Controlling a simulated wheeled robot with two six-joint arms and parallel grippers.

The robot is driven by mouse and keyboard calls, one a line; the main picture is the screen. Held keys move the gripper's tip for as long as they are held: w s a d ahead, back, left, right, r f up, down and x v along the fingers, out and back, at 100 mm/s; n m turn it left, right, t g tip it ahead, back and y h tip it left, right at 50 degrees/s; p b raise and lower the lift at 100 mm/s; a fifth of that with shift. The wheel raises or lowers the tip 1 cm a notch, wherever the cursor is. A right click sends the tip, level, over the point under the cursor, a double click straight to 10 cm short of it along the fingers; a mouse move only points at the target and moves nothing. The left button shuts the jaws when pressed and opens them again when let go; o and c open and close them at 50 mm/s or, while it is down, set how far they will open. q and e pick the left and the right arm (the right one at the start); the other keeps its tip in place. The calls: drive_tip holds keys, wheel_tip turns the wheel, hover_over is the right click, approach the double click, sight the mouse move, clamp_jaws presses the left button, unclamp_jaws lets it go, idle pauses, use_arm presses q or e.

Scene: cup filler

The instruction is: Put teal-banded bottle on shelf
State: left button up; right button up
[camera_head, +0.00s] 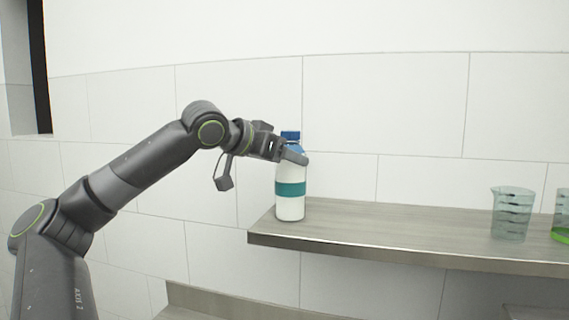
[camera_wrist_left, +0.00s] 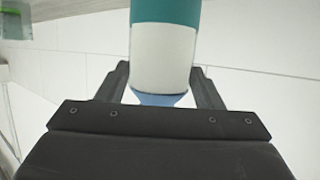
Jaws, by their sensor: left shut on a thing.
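The teal-banded bottle (camera_head: 290,204) is white with a teal band and a blue cap, and it stands upright at the left end of the shelf (camera_head: 400,228). Its base appears to touch the shelf top. My left gripper (camera_head: 292,155) is shut on the bottle's upper part, just below the cap. In the left wrist view the bottle (camera_wrist_left: 164,55) shows between the two fingers (camera_wrist_left: 160,88), with its teal band away from the gripper. My right gripper is not in view.
A clear measuring beaker (camera_head: 511,214) stands on the shelf to the right. Another beaker with green liquid (camera_head: 561,234) is cut off at the right edge. The shelf between bottle and beakers is clear. A lower surface (camera_head: 185,312) shows below, and a tiled wall lies behind.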

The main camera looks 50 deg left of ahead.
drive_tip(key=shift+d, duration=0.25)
use_arm(q)
drive_tip(key=o, duration=1.8)
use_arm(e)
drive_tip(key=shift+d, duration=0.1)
use_arm(q)
drive_tip(key=b+v, duration=0.7)
drive_tip(key=v, duration=0.5)
drive_tip(key=shift+s+d+r, duration=0.1)
drive_tip(key=shift+d+r, duration=0.05)
drive_tip(key=shift+d, duration=0.05)
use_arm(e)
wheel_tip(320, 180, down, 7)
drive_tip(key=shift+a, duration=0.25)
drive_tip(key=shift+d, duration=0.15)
